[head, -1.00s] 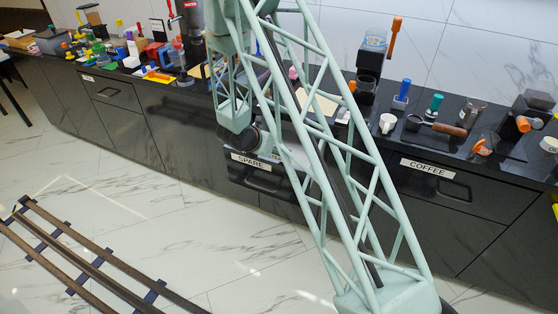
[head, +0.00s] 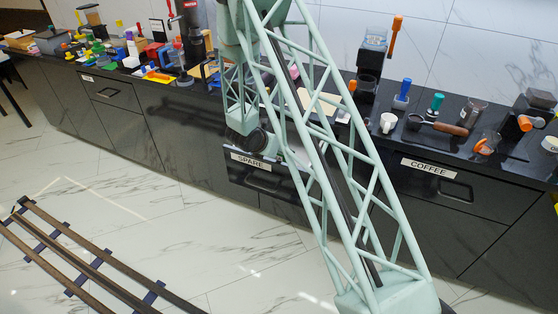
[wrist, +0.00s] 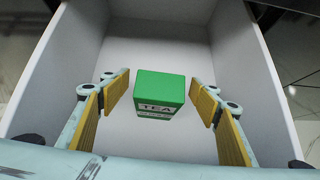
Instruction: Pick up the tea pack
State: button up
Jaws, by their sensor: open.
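My gripper (wrist: 160,92) is open, with one yellow-padded finger on each side of the tea pack. Gaps show between the pads and the box, so neither finger appears to touch it. In the head view my arm hides the tea pack and my fingers. The drawer front labelled SPARE (head: 262,178) shows behind my arm.
Drawer walls rise close on the left (wrist: 65,50) and right (wrist: 245,60) of my gripper. The black counter (head: 340,115) above is crowded. A white mug (head: 388,123) and a portafilter (head: 440,126) stand right of my arm. The COFFEE drawer (head: 430,167) is shut.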

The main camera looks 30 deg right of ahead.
jog(key=c, duration=1.2)
jog(key=shift+r, duration=0.2)
jog(key=shift+r+p, duration=1.1)
jog(key=shift+r, duration=3.75)
